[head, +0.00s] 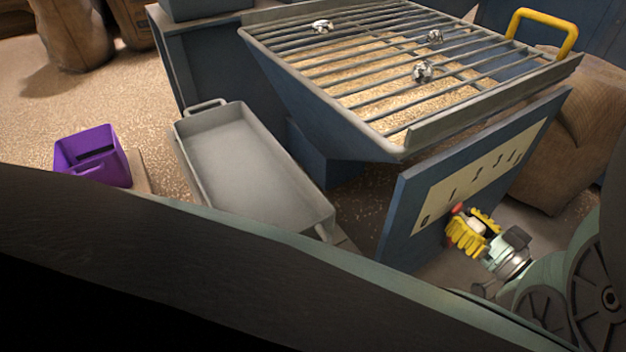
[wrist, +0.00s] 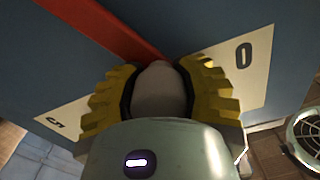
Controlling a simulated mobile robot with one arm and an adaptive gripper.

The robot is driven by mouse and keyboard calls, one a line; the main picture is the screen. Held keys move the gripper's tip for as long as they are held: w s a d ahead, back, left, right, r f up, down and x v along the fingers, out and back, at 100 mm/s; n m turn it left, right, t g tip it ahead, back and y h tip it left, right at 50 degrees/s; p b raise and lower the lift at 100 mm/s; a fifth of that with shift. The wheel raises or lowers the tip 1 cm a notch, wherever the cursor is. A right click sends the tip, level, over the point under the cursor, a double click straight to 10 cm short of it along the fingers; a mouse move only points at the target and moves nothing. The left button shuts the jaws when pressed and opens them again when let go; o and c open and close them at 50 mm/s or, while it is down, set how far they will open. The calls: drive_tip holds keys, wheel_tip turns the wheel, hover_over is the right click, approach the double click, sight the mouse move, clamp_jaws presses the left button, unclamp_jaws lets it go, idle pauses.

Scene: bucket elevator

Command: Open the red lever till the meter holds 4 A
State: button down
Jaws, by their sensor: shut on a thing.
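The red lever (wrist: 110,25) runs from the upper left of the wrist view to between my gripper's fingers; in the head view only a small red end (head: 457,208) shows beside them. My gripper (head: 472,232), with yellow ribbed fingers (wrist: 158,88), is shut on the lever at a pale grey rounded part. The lever stands in front of a blue panel (head: 400,235) with a cream scale plate (head: 440,198). No meter reading is visible.
A blue hopper with a bar grate (head: 330,70) holds grain, with several shiny lumps on the bars. A grey tray (head: 240,165) lies left of it, and a purple bin (head: 110,168) stands further left. Full sacks (head: 555,150) stand behind the panel.

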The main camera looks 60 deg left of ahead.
drive_tip(key=shift+r, duration=0.1)
drive_tip(key=c, duration=1.1)
unclamp_jaws()
drive_tip(key=o, duration=0.5)
drive_tip(key=shift+d, duration=0.35)
drive_tip(key=shift+c, duration=0.2)
drive_tip(key=shift+o, duration=1)
drive_tip(key=shift+a, duration=0.2)
drive_tip(key=shift+d, duration=0.15)
drive_tip(key=d, duration=0.7)
drive_tip(key=shift+d, duration=0.15)
drive_tip(key=shift+s, duration=0.15)
